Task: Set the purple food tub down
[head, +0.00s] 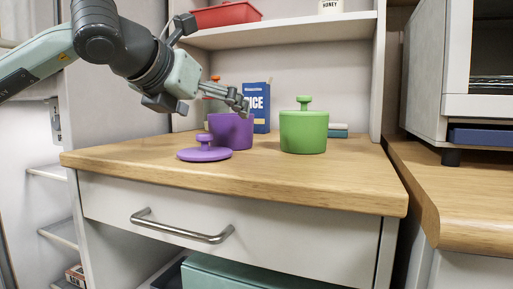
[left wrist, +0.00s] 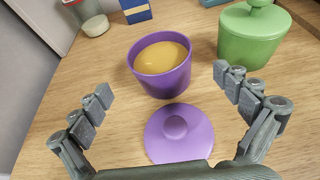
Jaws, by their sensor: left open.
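The purple food tub (head: 231,132) stands upright on the wooden counter, uncovered. The left wrist view shows the tub (left wrist: 165,85) with yellow-brown contents inside. Its purple lid (head: 204,153) lies flat on the counter in front of it, knob up; the lid also shows in the left wrist view (left wrist: 178,140). My left gripper (head: 206,106) is above and to the left of the tub. In the left wrist view its fingers (left wrist: 160,95) are wide apart with nothing held between them. My right gripper is not in view.
A green lidded tub (head: 303,131) stands to the right of the purple one. A blue rice box (head: 257,108) stands behind. A shelf above holds a red tray (head: 226,14) and a honey jar (head: 330,6). The counter's front right (head: 330,180) is clear.

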